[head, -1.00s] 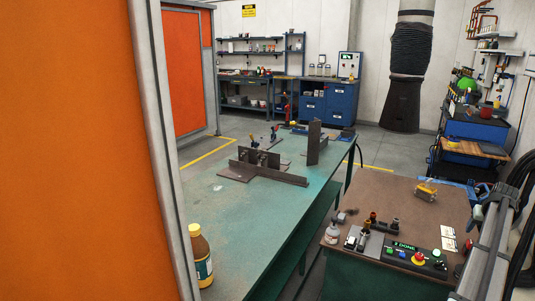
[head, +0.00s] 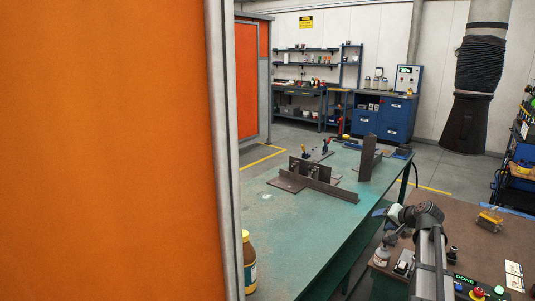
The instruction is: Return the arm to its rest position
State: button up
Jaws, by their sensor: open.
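My arm reaches up from the lower right in the head view, over the near edge of the brown side table. My gripper (head: 381,226) is at its bent end, small and partly confused with the things behind it. It is open, and I see nothing held in it. It appears above the small white bottle (head: 382,257) in the picture; whether they touch I cannot tell. On the green welding table (head: 300,236) stand a clamped steel angle piece (head: 318,186) and an upright plate (head: 367,158).
An orange screen (head: 110,150) with a grey post fills the left. A brown-yellow bottle (head: 249,265) stands at the green table's near edge. The brown table (head: 460,235) holds a control box (head: 480,291) reading DONE and a yellow tool (head: 490,218). The green table's near middle is clear.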

jog(key=a+f+y, duration=0.1)
jog(key=a+y, duration=0.2)
jog(key=a, duration=1.3)
jog(key=s+f+n+g+h, duration=0.15)
jog(key=s+f, duration=0.35)
jog(key=f, duration=0.6)
jog(key=s+f+g+h, duration=0.1)
jog(key=s+f+g, duration=0.3)
jog(key=f, duration=0.8)
jog(key=s+a+f+n+g, duration=0.1)
jog(key=s+a+f, duration=0.2)
jog(key=s+f, duration=0.3)
jog(key=s+a+f+n+g, duration=0.1)
jog(key=s+a+f+g, duration=0.1)
jog(key=s+a+f, duration=0.35)
jog(key=s+a+f+n+g, duration=0.1)
jog(key=s+a+f+g, duration=0.1)
jog(key=s+f, duration=0.4)
jog(key=s+a+f+n+g+h, duration=0.1)
jog(key=s+a+f+g, duration=0.2)
jog(key=s, duration=1.1)
jog(key=s+a+f+n+g+h, duration=0.1)
jog(key=s+a+f+g, duration=0.1)
jog(key=s+f, duration=0.8)
jog(key=shift+s+a+n+g, duration=0.4)
jog(key=shift+s+g, duration=0.2)
jog(key=shift+g, duration=0.15)
jog(key=shift+h, duration=0.25)
